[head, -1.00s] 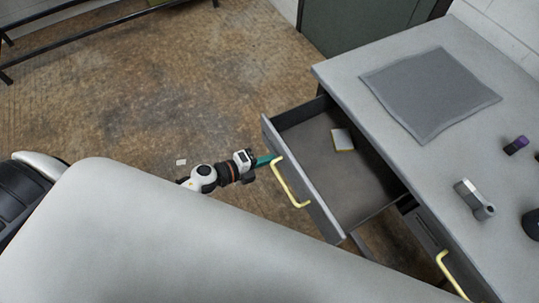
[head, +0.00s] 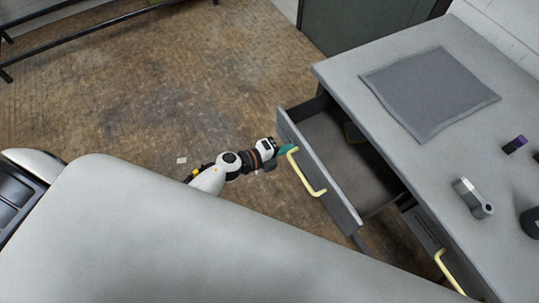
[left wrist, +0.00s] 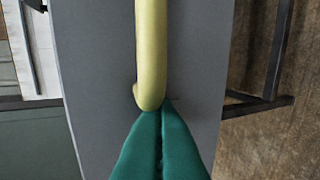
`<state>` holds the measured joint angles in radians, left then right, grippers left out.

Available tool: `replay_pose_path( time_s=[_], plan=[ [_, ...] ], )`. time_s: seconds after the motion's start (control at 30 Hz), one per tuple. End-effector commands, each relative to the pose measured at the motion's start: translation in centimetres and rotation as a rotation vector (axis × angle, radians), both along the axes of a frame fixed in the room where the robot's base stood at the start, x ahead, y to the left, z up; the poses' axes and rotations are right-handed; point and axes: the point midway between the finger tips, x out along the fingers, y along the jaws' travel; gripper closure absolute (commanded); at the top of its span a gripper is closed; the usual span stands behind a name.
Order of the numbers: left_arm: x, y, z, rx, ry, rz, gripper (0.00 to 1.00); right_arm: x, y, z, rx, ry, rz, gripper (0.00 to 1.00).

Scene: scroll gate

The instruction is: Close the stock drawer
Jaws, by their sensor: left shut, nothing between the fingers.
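The stock drawer (head: 357,207) is partly pulled out of the grey desk. Its yellow handle (head: 305,178) is on the front panel, which also fills the middle of the left wrist view (left wrist: 90,60). My left gripper (head: 287,149) has green fingers that are shut and empty. Its fingertips are at the far end of the handle, against or very close to the drawer front; the left wrist view shows them right at the handle's end (left wrist: 150,85). My right gripper is not in view.
The desk top (head: 345,72) carries a grey mat (head: 430,90), a purple-and-black item (head: 515,144) and a grey device (head: 473,198). A second yellow handle (head: 450,272) is on a shut drawer at lower right. The floor left of the drawer is clear.

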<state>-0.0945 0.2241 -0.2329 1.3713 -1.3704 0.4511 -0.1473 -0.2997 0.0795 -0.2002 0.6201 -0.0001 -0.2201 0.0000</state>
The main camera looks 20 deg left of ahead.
Motion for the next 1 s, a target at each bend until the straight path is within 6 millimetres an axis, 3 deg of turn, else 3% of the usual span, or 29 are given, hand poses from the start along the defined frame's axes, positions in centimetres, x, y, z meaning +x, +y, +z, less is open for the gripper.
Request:
replay_pose_path(
  time_s=[0.1,0.5,0.7,1.0],
  plan=[
    [2.9,-2.1,0.3,-0.003,-0.007,-0.001,1.0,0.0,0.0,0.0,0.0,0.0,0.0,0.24],
    [10.8,-8.4,0.0,-0.001,-0.006,-0.001,1.0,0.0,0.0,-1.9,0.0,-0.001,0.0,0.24],
    [13.3,-10.4,0.0,-0.001,-0.004,0.001,1.0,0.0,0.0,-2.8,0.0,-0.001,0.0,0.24],
    [14.9,-11.6,0.1,-0.002,-0.002,0.001,1.0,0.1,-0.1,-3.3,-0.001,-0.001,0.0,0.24]
  ],
)
